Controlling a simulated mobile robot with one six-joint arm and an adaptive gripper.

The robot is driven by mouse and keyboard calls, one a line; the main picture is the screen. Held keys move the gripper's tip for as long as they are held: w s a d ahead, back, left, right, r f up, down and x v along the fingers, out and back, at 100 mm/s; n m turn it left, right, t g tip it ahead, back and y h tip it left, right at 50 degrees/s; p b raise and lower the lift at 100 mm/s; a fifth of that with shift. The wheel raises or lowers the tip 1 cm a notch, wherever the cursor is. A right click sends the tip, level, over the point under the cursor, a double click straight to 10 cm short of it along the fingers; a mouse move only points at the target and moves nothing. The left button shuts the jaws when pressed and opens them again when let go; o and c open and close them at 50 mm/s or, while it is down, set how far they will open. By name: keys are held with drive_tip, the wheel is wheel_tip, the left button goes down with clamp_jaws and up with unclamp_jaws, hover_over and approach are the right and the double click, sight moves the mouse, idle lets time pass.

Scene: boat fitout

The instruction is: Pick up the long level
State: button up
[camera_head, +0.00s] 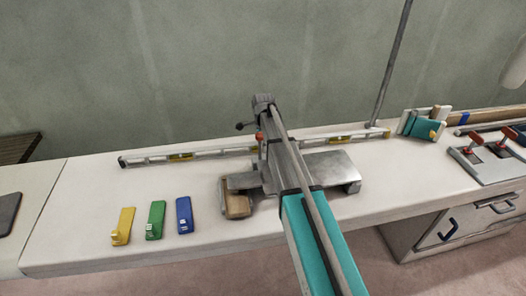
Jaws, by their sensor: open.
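The long level (215,151) is a thin pale metal bar with yellow parts at its vials. It lies along the back of the white bench (85,215), close to the wall. Its left end is near the back left of the bench, and its right end is near the foot of a grey pole. A grey and teal machine (322,240) stands in front of its middle and hides a short stretch. Both ends of the level show. My gripper is not visible.
The machine has a grey side plate (325,168) and a wooden block (237,204). Yellow (123,225), green (156,220) and blue (184,214) pieces lie front left. The pole (390,65) rises behind. Right are a teal holder (421,126) and a red-handled fixture (488,160).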

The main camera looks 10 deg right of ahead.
drive_tip(key=shift+f+b, duration=0.5)
drive_tip(key=shift+f, duration=0.3)
drive_tip(key=shift+c, duration=0.3)
clamp_jaws()
